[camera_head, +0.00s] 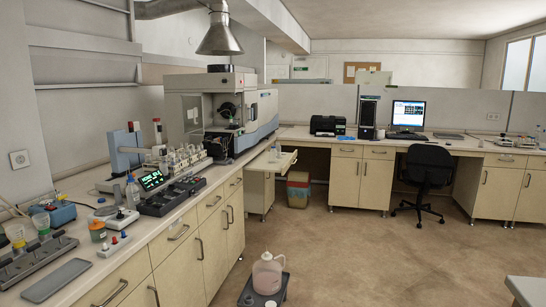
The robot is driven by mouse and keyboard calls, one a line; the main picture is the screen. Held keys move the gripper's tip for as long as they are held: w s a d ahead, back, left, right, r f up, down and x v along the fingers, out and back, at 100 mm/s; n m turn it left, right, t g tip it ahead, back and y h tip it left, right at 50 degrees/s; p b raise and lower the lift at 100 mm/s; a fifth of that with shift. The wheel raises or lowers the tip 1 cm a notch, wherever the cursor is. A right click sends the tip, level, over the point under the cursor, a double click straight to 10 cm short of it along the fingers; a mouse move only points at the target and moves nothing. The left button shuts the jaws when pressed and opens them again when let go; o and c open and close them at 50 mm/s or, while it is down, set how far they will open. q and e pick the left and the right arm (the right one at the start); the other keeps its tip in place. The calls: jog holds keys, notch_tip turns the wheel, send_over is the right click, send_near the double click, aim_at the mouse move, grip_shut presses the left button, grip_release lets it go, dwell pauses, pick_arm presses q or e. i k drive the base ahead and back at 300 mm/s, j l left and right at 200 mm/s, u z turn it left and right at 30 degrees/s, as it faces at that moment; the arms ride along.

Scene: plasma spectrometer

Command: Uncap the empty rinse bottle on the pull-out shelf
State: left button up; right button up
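The pull-out shelf (264,164) sticks out from the left bench beyond the spectrometer (228,110). A small pale bottle-like item (276,151) stands on it. It is too small and far off to tell its cap or whether it is empty. Neither of my grippers is in view.
A pinkish translucent jug (267,274) stands on a low dark tray (283,293) at the bottom centre. A bottle with a blue top (132,190) stands on the left bench. A bin (298,190) stands past the shelf, and a chair (427,168) at the right. The middle floor is clear.

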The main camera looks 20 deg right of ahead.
aim_at(273, 152)
jog(key=i+l+z, duration=0.6)
jog(key=i, duration=0.3)
jog(key=i+l+z, duration=0.1)
jog(key=i+z, duration=0.2)
jog(key=i, duration=0.15)
jog(key=i+z, duration=0.3)
jog(key=i, duration=0.2)
jog(key=i+z, duration=0.2)
jog(key=i, duration=1.95)
